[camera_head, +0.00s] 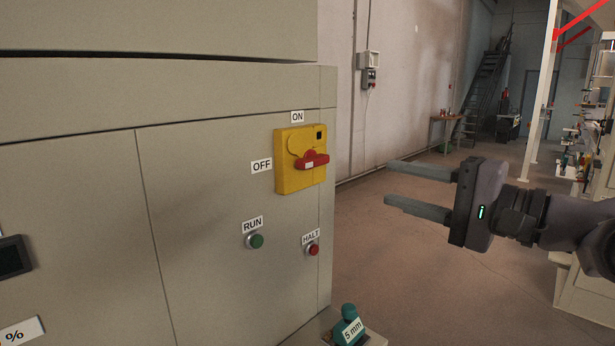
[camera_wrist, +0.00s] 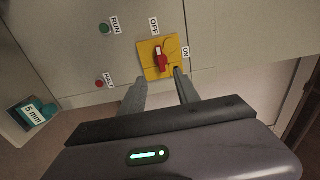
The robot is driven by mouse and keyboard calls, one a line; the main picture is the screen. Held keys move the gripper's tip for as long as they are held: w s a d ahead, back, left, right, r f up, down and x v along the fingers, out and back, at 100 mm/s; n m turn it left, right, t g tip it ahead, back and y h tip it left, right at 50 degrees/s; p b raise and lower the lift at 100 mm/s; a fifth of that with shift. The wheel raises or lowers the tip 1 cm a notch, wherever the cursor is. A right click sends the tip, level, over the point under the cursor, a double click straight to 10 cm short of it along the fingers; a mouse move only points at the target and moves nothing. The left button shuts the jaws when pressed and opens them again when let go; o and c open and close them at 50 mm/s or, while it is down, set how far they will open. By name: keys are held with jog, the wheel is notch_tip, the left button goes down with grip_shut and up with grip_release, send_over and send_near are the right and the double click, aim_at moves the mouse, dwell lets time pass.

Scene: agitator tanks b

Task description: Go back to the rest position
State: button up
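My gripper (camera_head: 388,182) is in the right half of the head view, to the right of the grey cabinet. Its two fingers are apart, with nothing between them. In the wrist view the fingers point at the yellow switch plate (camera_wrist: 150,70) with its red handle (camera_wrist: 162,62). In the head view the yellow plate (camera_head: 284,180) is on the cabinet front, left of my gripper and apart from it. The red handle (camera_head: 318,162) lies sideways, its white-marked end toward the OFF label (camera_head: 261,166). The ON label (camera_head: 297,117) is above the plate.
The cabinet (camera_head: 200,200) also carries a green RUN button (camera_head: 257,241) and a red HALT button (camera_head: 313,250). A teal object marked 5 mm (camera_head: 348,325) is low by its corner. Open floor (camera_head: 430,280) lies right of the cabinet. A wall box (camera_head: 369,78) is behind.

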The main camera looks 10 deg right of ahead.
jog(key=s+a+f+n+g+h, duration=0.2)
jog(key=s+a+f+g, duration=0.3)
jog(key=a+f, duration=0.4)
jog(key=s+a+f+n+g+h, duration=0.1)
jog(key=s+a+f+g+h, duration=0.15)
jog(key=s+a+f, duration=0.55)
jog(key=s+d+f+n+g+h, duration=0.1)
jog(key=s+d+f+n+h, duration=0.2)
jog(key=f, duration=0.7)
jog(key=shift+s+d+f+h, duration=0.35)
jog(key=shift+s+d+h, duration=0.2)
jog(key=shift+s, duration=0.4)
